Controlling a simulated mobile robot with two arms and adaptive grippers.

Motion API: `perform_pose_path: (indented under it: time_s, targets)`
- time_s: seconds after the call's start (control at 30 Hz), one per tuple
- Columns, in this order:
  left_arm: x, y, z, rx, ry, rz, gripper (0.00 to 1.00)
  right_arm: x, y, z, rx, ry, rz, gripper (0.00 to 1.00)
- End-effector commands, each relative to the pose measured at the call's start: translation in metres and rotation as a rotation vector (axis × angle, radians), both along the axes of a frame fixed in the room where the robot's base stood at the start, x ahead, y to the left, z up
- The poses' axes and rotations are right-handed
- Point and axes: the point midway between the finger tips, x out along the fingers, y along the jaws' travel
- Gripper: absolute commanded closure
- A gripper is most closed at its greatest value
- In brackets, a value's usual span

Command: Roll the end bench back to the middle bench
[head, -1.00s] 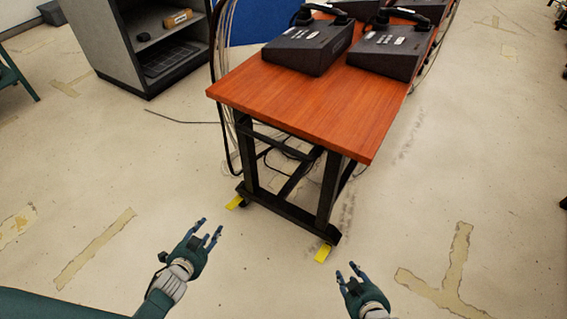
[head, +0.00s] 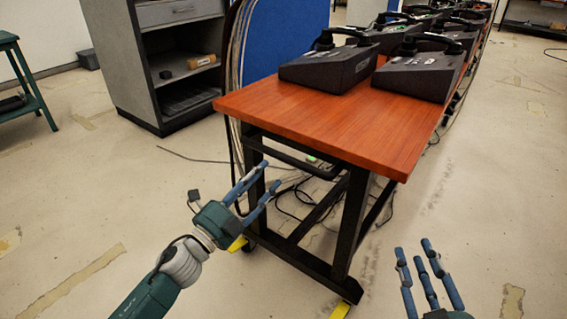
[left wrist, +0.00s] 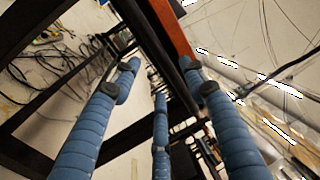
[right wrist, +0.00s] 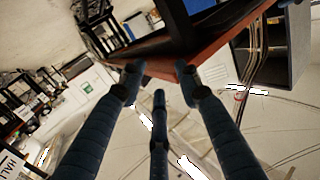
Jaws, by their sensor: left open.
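The near bench (head: 300,125) has a red-brown wooden top on a black frame, with a dark bar (head: 295,163) below its near edge. Wheels show at its feet. The bench edge (left wrist: 172,28) shows ahead in the left wrist view. My right gripper (head: 415,250) is open and empty, right of the bench.
A grey cabinet (head: 165,65) with open shelves stands to the left, and cables (head: 238,60) hang beside the bench. A green stool (head: 22,80) is at far left. The floor in front and at right is clear.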

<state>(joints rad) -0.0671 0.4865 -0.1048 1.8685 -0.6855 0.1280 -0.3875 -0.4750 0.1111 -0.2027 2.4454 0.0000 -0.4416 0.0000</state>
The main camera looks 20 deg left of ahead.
Motion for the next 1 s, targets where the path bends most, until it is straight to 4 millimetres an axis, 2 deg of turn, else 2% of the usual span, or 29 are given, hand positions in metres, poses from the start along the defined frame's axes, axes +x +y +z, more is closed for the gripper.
perform_pose_path:
  time_s: [0.2, 0.4, 0.57, 0.83, 0.87, 1.0]
  targets:
    - [0.041, -0.014, 0.009, -0.001, -0.002, 0.0, 0.57, 0.002, 0.003, 0.014, 0.016, -0.065, 0.004, 0.67]
    - [0.067, -0.024, 0.013, -0.003, 0.001, 0.0, 0.57, 0.002, 0.004, 0.028, 0.032, -0.121, 0.007, 0.67]
    - [0.076, -0.027, 0.015, -0.002, 0.003, 0.001, 0.57, 0.002, 0.005, 0.033, 0.037, -0.144, 0.009, 0.67]
    - [0.077, -0.028, 0.015, -0.002, 0.004, 0.001, 0.57, 0.001, 0.005, 0.034, 0.038, -0.147, 0.01, 0.67]
    - [0.077, -0.028, 0.015, -0.002, 0.004, 0.001, 0.61, 0.001, 0.005, 0.034, 0.038, -0.147, 0.01, 0.67]
    - [0.077, -0.028, 0.015, -0.002, 0.004, 0.001, 0.89, 0.001, 0.005, 0.035, 0.038, -0.147, 0.01, 0.67]
